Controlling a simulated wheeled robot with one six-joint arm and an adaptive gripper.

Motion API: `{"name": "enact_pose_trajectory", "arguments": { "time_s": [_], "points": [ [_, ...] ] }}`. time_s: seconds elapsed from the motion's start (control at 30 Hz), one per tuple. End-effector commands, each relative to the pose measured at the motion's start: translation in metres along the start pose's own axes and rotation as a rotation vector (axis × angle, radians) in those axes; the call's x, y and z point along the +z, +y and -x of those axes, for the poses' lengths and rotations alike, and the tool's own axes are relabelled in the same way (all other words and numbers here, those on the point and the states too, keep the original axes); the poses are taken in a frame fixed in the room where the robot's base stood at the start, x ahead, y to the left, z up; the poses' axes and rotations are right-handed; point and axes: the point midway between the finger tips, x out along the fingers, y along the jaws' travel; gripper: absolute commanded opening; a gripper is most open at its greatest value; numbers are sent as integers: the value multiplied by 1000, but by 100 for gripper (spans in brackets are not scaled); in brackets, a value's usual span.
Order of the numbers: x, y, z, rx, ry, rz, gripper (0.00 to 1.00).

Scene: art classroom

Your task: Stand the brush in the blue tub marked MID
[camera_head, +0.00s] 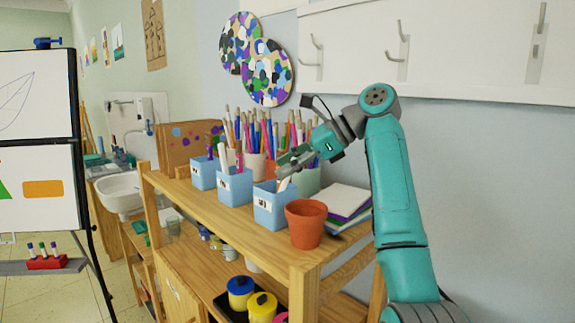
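Three blue tubs with white labels stand in a row on the wooden shelf top: a far one (203,175), a middle one (235,188) and a near one (270,209). The label print is too small to read. Thin items stick up from the far and middle tubs. A pale stick (284,184) shows at the near tub's rim, just below my gripper (284,163). My gripper points left and down above the near tub. Its fingertips are small and overlap the brushes behind, so whether it holds a brush is unclear.
Pots full of brushes and pencils (257,140) stand behind the tubs. A terracotta pot (305,224) is at the shelf's near end, with stacked books (346,202) beside it. Wall hooks (403,50) hang above. Paint jars (240,292) sit on the lower shelf.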

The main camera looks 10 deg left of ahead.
Motion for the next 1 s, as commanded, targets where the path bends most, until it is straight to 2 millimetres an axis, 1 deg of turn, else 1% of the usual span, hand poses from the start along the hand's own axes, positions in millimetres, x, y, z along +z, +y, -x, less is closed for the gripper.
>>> {"name": "enact_pose_trajectory", "arguments": {
  "time_s": [0.17, 0.27, 0.37, 0.6, 0.7, 0.8, 1.0],
  "points": [
    [0, 0, 2, 0, 0, 0, 44],
    [0, 0, 8, 0, 0, 0, 44],
    [0, 0, 20, -2, 1, 0, 44],
    [0, 0, 58, -3, 1, 0, 44],
    [0, 0, 69, -1, 0, 0, 44],
    [0, 0, 75, 0, 0, 0, 44],
    [0, 0, 75, 0, 0, 0, 44]
  ]
}}
